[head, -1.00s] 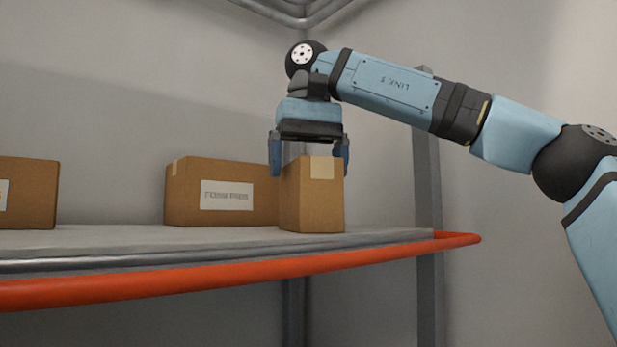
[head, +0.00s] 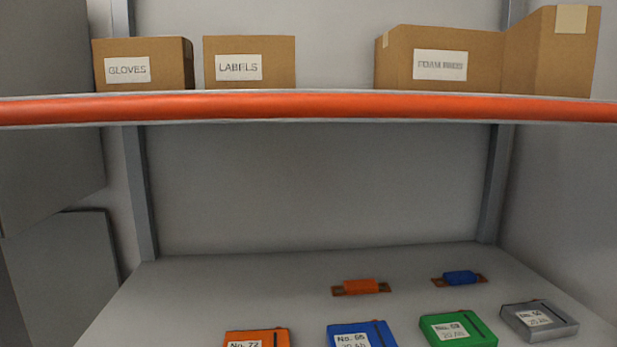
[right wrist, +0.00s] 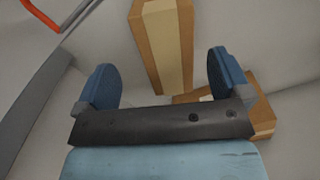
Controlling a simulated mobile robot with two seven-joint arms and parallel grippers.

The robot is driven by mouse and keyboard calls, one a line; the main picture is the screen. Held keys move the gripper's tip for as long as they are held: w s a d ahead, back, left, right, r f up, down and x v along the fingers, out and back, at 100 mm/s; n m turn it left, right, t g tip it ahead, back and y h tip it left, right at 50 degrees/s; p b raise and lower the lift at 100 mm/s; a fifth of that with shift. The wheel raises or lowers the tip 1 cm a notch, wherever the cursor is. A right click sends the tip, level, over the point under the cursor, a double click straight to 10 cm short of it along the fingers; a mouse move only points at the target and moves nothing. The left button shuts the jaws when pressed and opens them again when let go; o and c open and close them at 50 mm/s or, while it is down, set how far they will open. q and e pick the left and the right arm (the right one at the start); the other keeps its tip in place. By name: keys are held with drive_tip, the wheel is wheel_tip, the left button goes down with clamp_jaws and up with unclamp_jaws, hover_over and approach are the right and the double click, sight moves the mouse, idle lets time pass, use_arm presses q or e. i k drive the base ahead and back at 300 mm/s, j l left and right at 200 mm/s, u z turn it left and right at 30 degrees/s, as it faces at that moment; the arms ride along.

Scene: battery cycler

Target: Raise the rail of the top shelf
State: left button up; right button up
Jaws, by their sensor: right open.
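The orange rail (head: 300,106) of the top shelf runs along the shelf's front edge across the whole head view. It lies just below the bottoms of the boxes. A piece of the orange rail also shows at the top left of the right wrist view (right wrist: 42,14). My right gripper (right wrist: 162,65) is open and empty in the right wrist view. A taped cardboard box (right wrist: 160,50) stands beyond its fingers, seemingly apart from them. My right gripper is outside the current head view. My left gripper is in no view.
On the top shelf stand the GLOVES box (head: 143,63), the LABELS box (head: 250,62), a third labelled box (head: 440,60) and the taped box (head: 553,52) at the right end. Below lie orange, blue, green and grey battery packs and two small parts (head: 360,287) (head: 459,278).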

sight(225, 106)
drive_tip(key=k, duration=1.35)
